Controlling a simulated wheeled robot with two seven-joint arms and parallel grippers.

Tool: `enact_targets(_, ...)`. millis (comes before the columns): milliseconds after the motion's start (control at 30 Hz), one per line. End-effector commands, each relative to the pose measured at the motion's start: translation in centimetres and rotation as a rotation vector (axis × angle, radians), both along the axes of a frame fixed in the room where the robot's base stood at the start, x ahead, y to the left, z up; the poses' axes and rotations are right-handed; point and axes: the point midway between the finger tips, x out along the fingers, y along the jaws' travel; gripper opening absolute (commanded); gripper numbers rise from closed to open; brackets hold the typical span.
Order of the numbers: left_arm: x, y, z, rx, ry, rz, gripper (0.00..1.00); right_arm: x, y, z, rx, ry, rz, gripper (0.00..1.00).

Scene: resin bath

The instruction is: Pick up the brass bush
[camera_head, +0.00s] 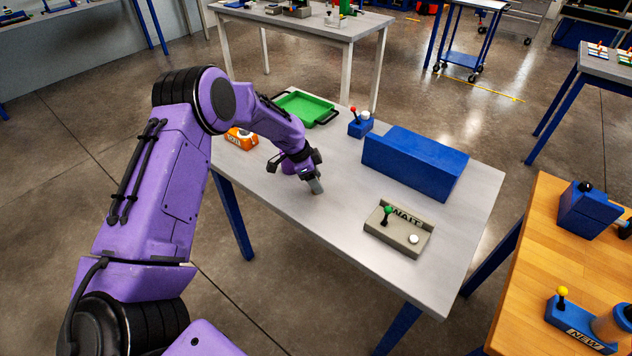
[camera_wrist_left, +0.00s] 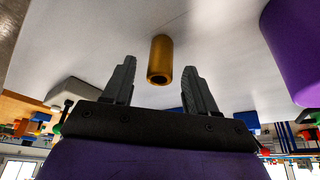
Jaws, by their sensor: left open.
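The brass bush (camera_wrist_left: 160,60) is a short gold-brown cylinder with a hole in its end. In the left wrist view it stands on the pale grey table top, hole end towards the camera. My left gripper (camera_head: 316,186) is low over the middle of the table in the head view. Its jaws are open and empty in the left wrist view (camera_wrist_left: 158,76). The bush shows in the gap between the two fingers, apart from both. I cannot tell how far it is beyond the fingertips. The bush is not visible in the head view. My right gripper is not in view.
On the grey table (camera_head: 330,240) are a green tray (camera_head: 320,104), an orange item (camera_head: 240,138), a blue box with a red lever (camera_head: 360,127), a large blue block (camera_head: 412,165) and a "WAIT" box (camera_head: 400,237) with a green-knobbed lever.

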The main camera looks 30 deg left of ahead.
Motion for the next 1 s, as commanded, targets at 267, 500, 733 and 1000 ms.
enact_targets(267, 0.1, -0.1, -0.7, 0.000, 0.000, 0.002, 0.57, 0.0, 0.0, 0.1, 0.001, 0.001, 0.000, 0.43)
enact_targets(500, 0.1, -0.1, -0.6, 0.000, 0.000, 0.002, 0.00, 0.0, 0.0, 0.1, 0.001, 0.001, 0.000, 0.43)
enact_targets(733, 0.1, -0.1, -0.5, -0.001, -0.001, 0.002, 0.00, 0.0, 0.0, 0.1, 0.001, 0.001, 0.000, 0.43)
enact_targets(1000, 0.1, -0.3, 2.8, 0.000, -0.005, 0.001, 0.00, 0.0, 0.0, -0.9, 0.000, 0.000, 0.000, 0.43)
